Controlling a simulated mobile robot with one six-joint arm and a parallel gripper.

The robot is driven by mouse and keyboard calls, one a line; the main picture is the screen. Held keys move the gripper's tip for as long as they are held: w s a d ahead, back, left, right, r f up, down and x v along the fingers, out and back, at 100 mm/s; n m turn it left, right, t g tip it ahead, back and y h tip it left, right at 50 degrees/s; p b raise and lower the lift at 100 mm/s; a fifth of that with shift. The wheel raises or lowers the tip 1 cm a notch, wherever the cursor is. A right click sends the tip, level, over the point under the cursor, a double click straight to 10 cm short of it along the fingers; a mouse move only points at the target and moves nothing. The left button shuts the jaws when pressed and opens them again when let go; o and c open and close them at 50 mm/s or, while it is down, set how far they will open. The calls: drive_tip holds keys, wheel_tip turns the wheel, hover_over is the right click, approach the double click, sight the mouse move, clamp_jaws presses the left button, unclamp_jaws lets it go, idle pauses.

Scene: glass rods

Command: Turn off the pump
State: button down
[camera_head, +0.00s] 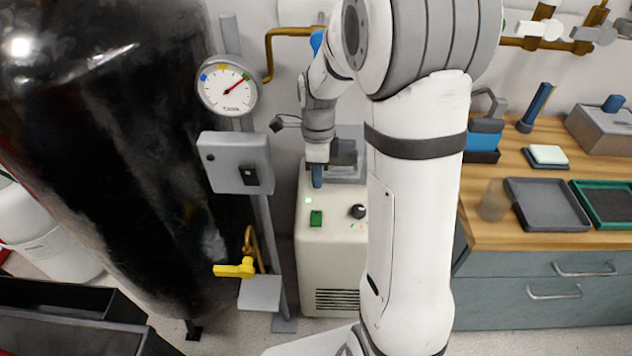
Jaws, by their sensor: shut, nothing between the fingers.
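The pump is likely the cream box-shaped unit (331,263) standing on the floor at the middle. Its front has a green rocker switch (316,218), a small pale green lit light above it, a black knob (357,211) and a dark vent grille low down. My gripper (317,182) points down just above the green switch, with a small visible gap. Its fingers look closed together and hold nothing. My arm hides the right side of the unit.
A large glossy black tank (110,150) fills the left. Beside it a post carries a round gauge (228,86), a grey switch box (236,162) and a yellow-handled valve (235,268). A wooden bench (490,227) with trays stands right.

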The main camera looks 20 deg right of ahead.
sight(317, 221)
drive_tip(key=f, duration=0.3)
drive_tip(key=s+f+b, duration=0.1)
drive_tip(key=f, duration=0.3)
drive_tip(key=f+b, duration=0.1)
drive_tip(key=f, duration=0.3)
drive_tip(key=shift+s+a+f, duration=0.2)
drive_tip(key=shift+s+a, duration=0.1)
drive_tip(key=shift+s, duration=0.1)
